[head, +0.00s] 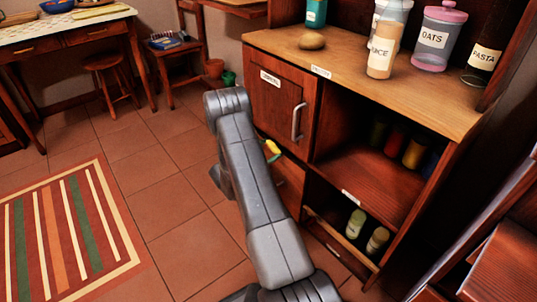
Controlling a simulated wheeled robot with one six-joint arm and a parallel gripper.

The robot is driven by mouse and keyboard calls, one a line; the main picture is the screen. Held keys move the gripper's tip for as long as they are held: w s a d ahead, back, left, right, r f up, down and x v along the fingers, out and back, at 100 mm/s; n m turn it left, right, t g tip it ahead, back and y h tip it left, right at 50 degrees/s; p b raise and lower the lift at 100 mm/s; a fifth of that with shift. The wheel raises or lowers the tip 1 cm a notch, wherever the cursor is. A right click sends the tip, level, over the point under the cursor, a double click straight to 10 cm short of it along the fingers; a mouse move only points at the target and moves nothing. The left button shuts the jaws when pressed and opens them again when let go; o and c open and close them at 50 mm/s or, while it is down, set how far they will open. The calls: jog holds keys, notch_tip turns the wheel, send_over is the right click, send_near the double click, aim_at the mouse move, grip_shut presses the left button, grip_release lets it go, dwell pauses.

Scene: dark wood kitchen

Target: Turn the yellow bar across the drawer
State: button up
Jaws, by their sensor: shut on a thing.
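The yellow bar (272,147) shows only as a small piece just right of my arm, in front of the cabinet below the door. The rest of it is hidden behind my arm, so its full angle cannot be told. A small dark green part touches its lower edge. The wooden drawer front (291,178) is behind and below it, partly covered by my arm. My grey arm reaches up from the bottom and bends down at its far end. My gripper is hidden behind the arm links, and its hold on the bar cannot be seen.
The cabinet door (283,105) with a metal handle (298,121) is closed above the drawer. Jars, a bottle and a stone (312,41) stand on the counter (400,75). Open shelves hold more jars. Free tiled floor (165,200) and a striped rug (65,235) lie left.

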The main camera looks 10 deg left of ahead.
jog(key=shift+w+a+f+m+b, duration=0.2)
jog(key=shift+m+b, duration=0.1)
jog(key=shift+m, duration=2.05)
jog(key=shift+w+a+f+m+b, duration=0.15)
jog(key=shift+m+b, duration=0.2)
jog(key=shift+m, duration=2.05)
jog(key=shift+w+a+f+m+b, duration=0.1)
jog(key=shift+a+f+m+b, duration=0.15)
jog(key=shift+m, duration=2.1)
jog(key=shift+r, duration=0.1)
jog(key=o, duration=1)
jog(key=p+v, duration=0.3)
jog(key=v, duration=1.1)
jog(key=shift+p, duration=0.35)
jog(key=shift+w+d, duration=0.15)
